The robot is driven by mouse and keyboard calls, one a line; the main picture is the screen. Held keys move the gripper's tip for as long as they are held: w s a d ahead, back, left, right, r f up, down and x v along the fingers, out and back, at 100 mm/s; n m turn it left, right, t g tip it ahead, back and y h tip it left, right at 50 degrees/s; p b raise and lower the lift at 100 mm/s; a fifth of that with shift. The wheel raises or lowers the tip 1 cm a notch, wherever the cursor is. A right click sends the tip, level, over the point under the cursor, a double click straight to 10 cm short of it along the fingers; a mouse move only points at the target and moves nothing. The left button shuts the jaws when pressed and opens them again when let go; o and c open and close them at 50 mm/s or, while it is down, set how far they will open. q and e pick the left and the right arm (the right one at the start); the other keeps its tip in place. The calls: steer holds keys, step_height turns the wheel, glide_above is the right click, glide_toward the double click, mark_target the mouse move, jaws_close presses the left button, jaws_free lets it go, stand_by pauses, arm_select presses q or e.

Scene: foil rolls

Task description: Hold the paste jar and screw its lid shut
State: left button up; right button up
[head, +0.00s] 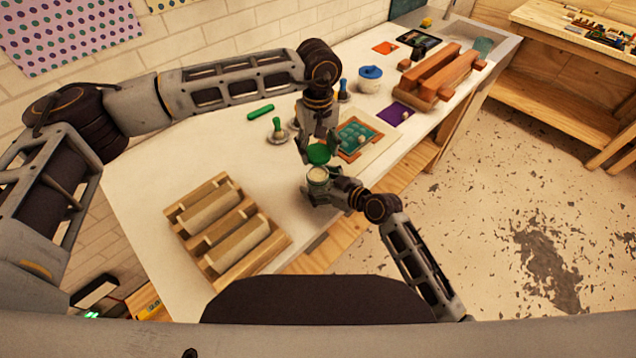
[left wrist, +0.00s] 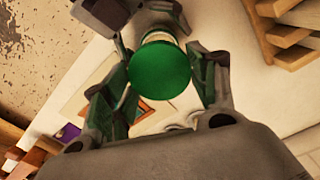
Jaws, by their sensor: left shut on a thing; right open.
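The green lid (head: 318,153) is in my left gripper (head: 318,150), which is shut on it above the table's front edge. The lid faces the camera as a round green disc in the left wrist view (left wrist: 160,70). The paste jar (head: 318,175), pale inside with its mouth uncovered, stands just below the lid in the head view. My right gripper (head: 325,190) is open, with its fingers around the jar's lower side. In the left wrist view the lid hides most of the jar. I cannot tell whether the right fingers touch the jar.
A wooden rack (head: 207,238) with pale rolls stands at the near left. A green bar (head: 261,112) and green-handled stamp (head: 277,130) are left of the left gripper.

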steer(key=shift+w+a+f, duration=0.1)
steer(key=shift+w+a, duration=0.1)
steer(key=c, duration=1.6)
arm_select(q)
glide_above(318, 174)
steer(key=shift+f, duration=2.5)
arm_select(e)
steer(key=shift+o, duration=0.2)
steer(key=shift+s+f, duration=0.1)
arm_select(q)
steer(key=shift+s, duration=0.1)
steer(key=shift+f, duration=0.95)
steer(key=shift+f, duration=0.6)
arm_select(e)
steer(key=shift+f, duration=0.15)
arm_select(q)
steer(key=o, duration=0.5)
steer(key=shift+c, duration=0.2)
arm_select(e)
jaws_close()
arm_select(q)
steer(key=shift+o, duration=1.4)
